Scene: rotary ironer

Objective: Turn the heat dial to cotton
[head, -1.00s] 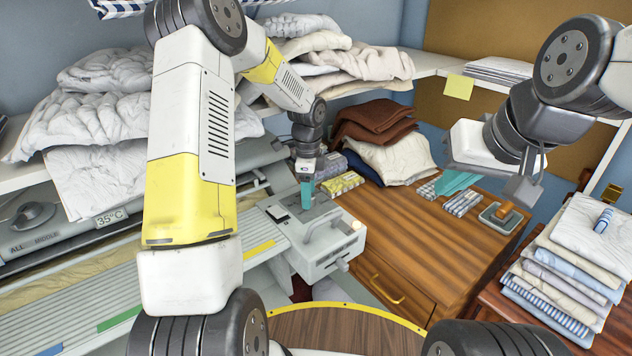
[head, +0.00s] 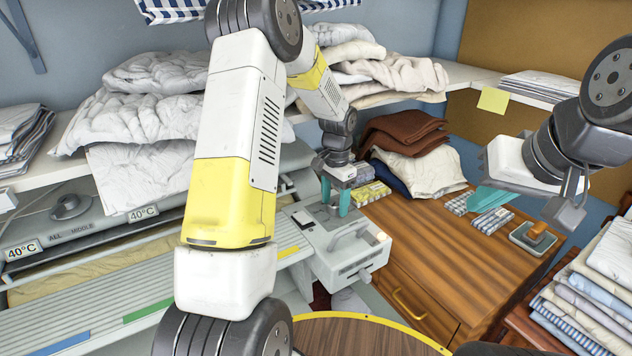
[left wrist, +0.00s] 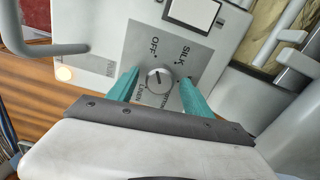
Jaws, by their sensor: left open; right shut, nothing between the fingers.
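The heat dial (left wrist: 159,80) is a small round grey knob with a pale pointer line, on a grey panel (left wrist: 140,45) of the ironer's end housing. In the left wrist view the panel reads OFF and SILK, with LINEN and a partly hidden label close to my fingers. My left gripper (left wrist: 157,88) is open, its teal fingers on either side of the dial; I cannot tell if they touch it. In the head view my left gripper (head: 336,195) is over the housing (head: 345,250) and hides the dial. My right gripper (head: 487,198) is shut and empty above the wooden cabinet.
A grey handle (head: 350,233) and a lit lamp (left wrist: 64,73) are close to the dial. The wooden cabinet (head: 420,235) holds small packets and a stamp pad (head: 533,237). Folded cloths (head: 590,285) are stacked at right.

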